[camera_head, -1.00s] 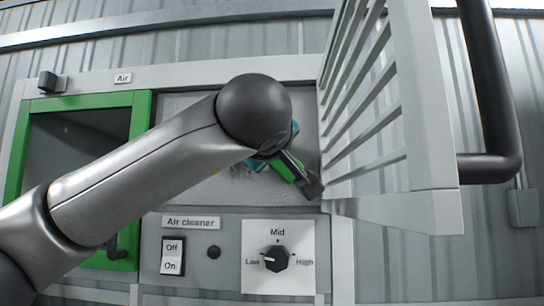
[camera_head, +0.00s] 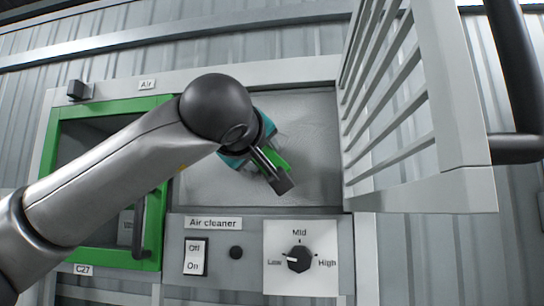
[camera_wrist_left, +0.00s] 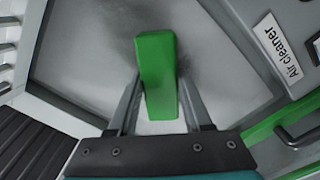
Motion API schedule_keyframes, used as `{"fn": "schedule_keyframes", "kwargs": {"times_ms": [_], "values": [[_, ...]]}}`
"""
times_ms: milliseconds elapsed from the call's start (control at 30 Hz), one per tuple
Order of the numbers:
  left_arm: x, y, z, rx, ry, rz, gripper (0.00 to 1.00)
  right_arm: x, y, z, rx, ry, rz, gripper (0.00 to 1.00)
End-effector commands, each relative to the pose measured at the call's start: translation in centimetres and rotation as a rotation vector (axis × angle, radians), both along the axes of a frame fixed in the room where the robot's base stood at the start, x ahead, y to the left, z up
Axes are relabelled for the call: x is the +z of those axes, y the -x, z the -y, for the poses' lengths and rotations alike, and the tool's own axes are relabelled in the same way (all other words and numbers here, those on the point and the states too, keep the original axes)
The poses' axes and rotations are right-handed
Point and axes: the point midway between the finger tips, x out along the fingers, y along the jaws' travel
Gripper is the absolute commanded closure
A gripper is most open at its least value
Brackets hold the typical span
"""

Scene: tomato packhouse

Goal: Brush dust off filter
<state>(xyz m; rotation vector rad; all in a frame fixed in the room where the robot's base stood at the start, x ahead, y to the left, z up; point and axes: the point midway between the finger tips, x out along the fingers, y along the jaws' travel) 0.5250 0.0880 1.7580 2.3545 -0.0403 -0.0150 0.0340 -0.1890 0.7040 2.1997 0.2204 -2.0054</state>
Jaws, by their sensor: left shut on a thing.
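The filter (camera_head: 310,120) is a grey, textured panel set in the opening of the air cleaner. Its left part is hidden behind my left arm in the head view. My left gripper (camera_head: 274,172) is in front of it, shut on a green brush (camera_head: 279,158). In the left wrist view, the brush (camera_wrist_left: 157,75) stands between the two fingers and points at the filter (camera_wrist_left: 85,60). Dark, smudgy dust shows on the filter around the brush's far end. I cannot tell whether the brush touches the filter. My right gripper is out of view.
A louvred door (camera_head: 408,100) with a dark handle (camera_head: 515,80) stands open at the right. A green-framed window (camera_head: 50,140) is at the left. Below the filter are an Off/On switch (camera_head: 195,257) and a Low/Mid/High knob (camera_head: 299,258), pointing toward Low.

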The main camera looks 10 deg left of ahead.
Motion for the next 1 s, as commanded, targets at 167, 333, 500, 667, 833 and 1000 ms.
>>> {"fn": "schedule_keyframes", "kwargs": {"times_ms": [167,333,500,667,833,1000], "values": [[-0.1,-0.2,-1.6,0.002,0.001,-0.001,0.95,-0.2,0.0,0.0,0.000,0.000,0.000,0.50],[-0.1,-0.3,-2.1,0.003,0.000,-0.001,0.95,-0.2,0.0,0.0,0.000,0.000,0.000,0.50],[-0.1,-0.3,-3.2,0.005,0.000,-0.001,0.95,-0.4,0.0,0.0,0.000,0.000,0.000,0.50],[-0.1,-0.3,-4.7,0.005,0.001,-0.002,0.95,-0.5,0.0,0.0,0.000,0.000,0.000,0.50],[-0.1,-0.3,-5.7,0.003,0.001,-0.001,0.95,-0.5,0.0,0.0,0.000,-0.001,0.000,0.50],[0.6,-0.3,-5.7,0.002,0.000,-0.001,0.95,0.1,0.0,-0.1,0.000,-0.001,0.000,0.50]]}}
